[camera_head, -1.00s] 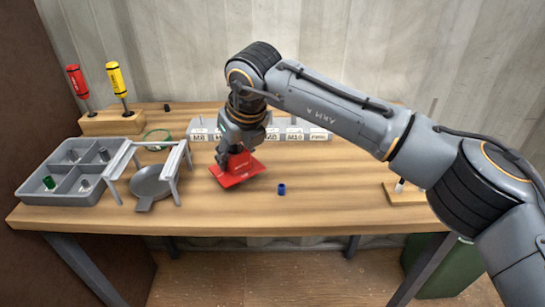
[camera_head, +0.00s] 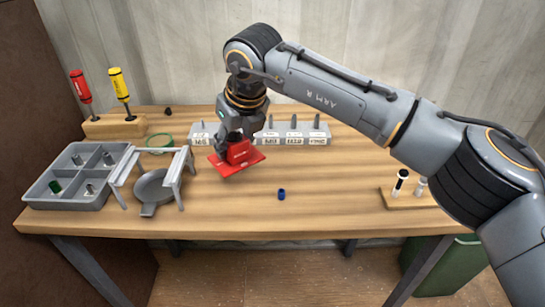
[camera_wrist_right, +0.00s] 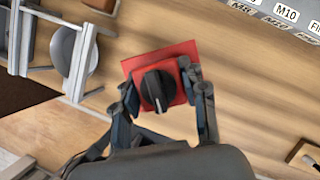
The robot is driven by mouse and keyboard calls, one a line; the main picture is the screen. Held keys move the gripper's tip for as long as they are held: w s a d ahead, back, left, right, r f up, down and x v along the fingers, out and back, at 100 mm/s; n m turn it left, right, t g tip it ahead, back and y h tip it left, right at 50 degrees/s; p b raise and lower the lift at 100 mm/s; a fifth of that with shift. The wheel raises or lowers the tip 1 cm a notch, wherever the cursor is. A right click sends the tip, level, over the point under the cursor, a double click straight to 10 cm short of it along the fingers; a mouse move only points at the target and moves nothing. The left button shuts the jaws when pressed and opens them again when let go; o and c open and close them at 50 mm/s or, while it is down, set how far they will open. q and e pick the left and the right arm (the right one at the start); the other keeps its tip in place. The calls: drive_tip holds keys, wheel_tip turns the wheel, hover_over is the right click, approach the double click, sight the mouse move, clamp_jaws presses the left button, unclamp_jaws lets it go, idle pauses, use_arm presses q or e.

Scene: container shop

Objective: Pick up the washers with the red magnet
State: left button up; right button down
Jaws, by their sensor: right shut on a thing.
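The red magnet (camera_head: 240,158) is a flat red square plate with a red block on top, held above the wooden table and tilted in the head view. My right gripper (camera_head: 232,138) is shut on it from above. The wrist view shows the magnet's red plate (camera_wrist_right: 148,62) with a black knob between the two fingers of the right gripper (camera_wrist_right: 162,88). The underside of the magnet is hidden. I cannot make out any washers in either view. My left gripper is not in view.
A labelled rack with upright posts (camera_head: 292,139) stands behind the magnet. At left are a grey divided tray (camera_head: 78,198), a grey stand (camera_head: 182,160) over a round pan (camera_head: 155,186), and screwdrivers (camera_head: 118,84). A small blue part (camera_head: 281,194) lies on clear table.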

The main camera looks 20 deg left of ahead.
drive_tip(key=shift+r+p, duration=2.25)
drive_tip(key=shift+r, duration=1.65)
drive_tip(key=shift+f, duration=0.1)
